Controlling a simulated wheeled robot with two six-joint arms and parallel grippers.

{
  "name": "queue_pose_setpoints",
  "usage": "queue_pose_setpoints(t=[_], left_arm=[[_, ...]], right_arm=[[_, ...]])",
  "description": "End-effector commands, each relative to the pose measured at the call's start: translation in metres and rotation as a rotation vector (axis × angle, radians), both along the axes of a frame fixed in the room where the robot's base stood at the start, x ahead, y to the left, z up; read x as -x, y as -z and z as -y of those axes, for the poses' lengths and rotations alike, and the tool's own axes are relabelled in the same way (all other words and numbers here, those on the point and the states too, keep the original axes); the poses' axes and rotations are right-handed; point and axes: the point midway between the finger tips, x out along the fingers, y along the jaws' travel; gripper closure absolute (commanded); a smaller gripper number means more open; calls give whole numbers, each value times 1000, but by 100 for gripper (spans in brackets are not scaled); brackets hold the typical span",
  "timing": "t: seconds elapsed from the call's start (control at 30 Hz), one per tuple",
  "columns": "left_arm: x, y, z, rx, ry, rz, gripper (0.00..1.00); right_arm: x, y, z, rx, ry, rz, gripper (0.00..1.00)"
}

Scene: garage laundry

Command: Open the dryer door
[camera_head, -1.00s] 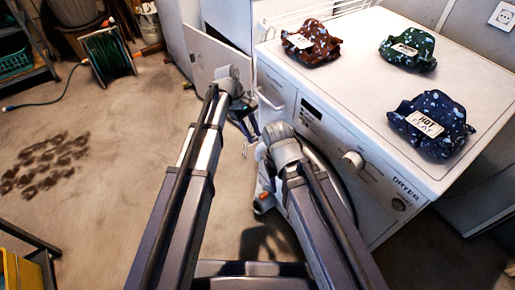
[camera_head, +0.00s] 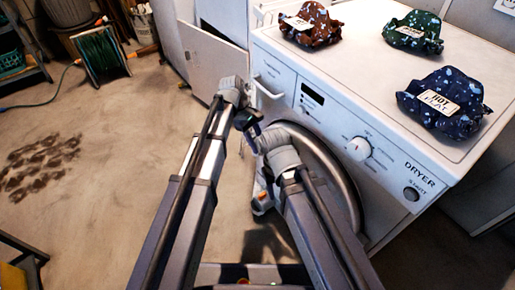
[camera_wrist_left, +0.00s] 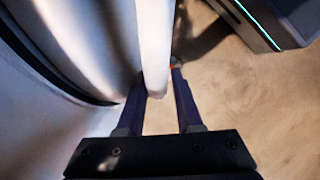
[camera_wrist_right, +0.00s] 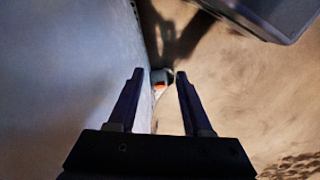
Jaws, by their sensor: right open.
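The white dryer (camera_head: 425,205) stands at the right in the head view. Its round door (camera_head: 343,172), with a grey rim, looks shut and is partly hidden by my right arm. My left gripper (camera_head: 248,123) is at the door's left side. In the left wrist view its fingers (camera_wrist_left: 158,100) are open on either side of a pale upright bar (camera_wrist_left: 154,45), which looks like the door's handle; I cannot tell if they touch it.
Brown (camera_head: 311,25), green (camera_head: 413,32) and blue (camera_head: 444,103) patterned cloth items lie on the dryer top. A white cabinet door (camera_head: 212,62) stands open behind my left arm. A hose reel (camera_head: 102,52) is at the back left.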

Motion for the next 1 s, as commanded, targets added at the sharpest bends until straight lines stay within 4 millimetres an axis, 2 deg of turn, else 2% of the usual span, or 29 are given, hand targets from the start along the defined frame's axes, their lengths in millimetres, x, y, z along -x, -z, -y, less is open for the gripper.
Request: queue_pose_setpoints(t=[0.27, 0.57, 1.0], left_arm=[[0, 1, 1, 0, 0, 0, 65], [0, 1, 1, 0, 1, 0, 99], [0, 1, 1, 0, 0, 0, 100]], right_arm=[[0, 1, 0, -1, -1, 0, 50], [0, 1, 0, -1, -1, 0, 50], [0, 1, 0, -1, 0, 0, 50]])
